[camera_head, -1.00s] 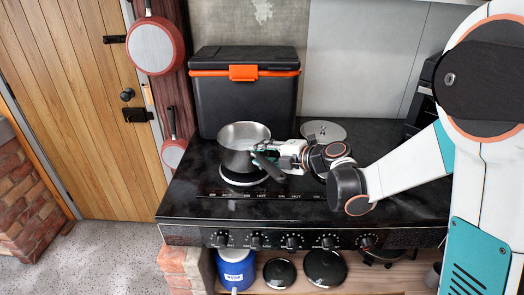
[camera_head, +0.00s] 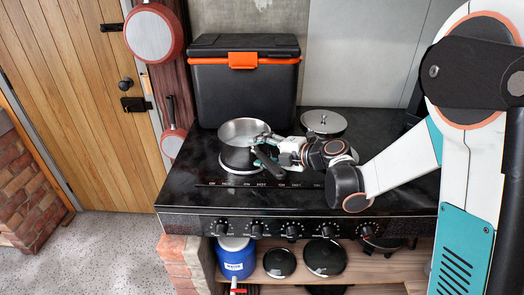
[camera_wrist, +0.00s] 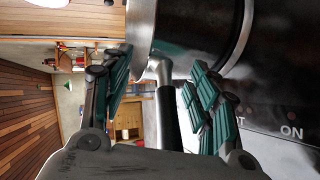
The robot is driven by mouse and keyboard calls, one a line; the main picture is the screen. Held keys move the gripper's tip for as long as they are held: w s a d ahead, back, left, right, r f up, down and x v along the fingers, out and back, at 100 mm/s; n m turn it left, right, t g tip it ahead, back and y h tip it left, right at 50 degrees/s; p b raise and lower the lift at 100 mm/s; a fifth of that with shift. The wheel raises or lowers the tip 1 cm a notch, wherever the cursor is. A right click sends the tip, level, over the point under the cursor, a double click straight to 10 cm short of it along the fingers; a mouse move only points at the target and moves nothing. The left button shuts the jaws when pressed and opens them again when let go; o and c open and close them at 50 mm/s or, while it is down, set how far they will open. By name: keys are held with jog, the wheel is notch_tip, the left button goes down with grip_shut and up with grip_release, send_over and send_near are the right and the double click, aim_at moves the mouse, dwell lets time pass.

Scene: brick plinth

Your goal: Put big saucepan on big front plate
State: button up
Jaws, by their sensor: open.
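The big saucepan (camera_head: 236,156) is a steel pot with a black handle (camera_head: 270,166). It stands upright at the left front of the black stove, over a pale-rimmed plate (camera_head: 224,166) that it mostly covers. My gripper (camera_head: 263,154) is at the pan's right side, by the handle. In the wrist view my gripper (camera_wrist: 160,92) has its green-padded fingers apart, with the handle (camera_wrist: 168,122) between them and a gap visible on the left. The saucepan wall (camera_wrist: 200,30) is just beyond the fingertips. Other plates are hard to make out.
A black cooler with an orange latch (camera_head: 245,82) stands behind the saucepan. Knobs (camera_head: 291,228) line the stove front. The stove's front right top is beneath my arm.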

jog(key=shift+r, duration=0.15)
jog(key=p+v, duration=0.3)
jog(key=v, duration=0.9)
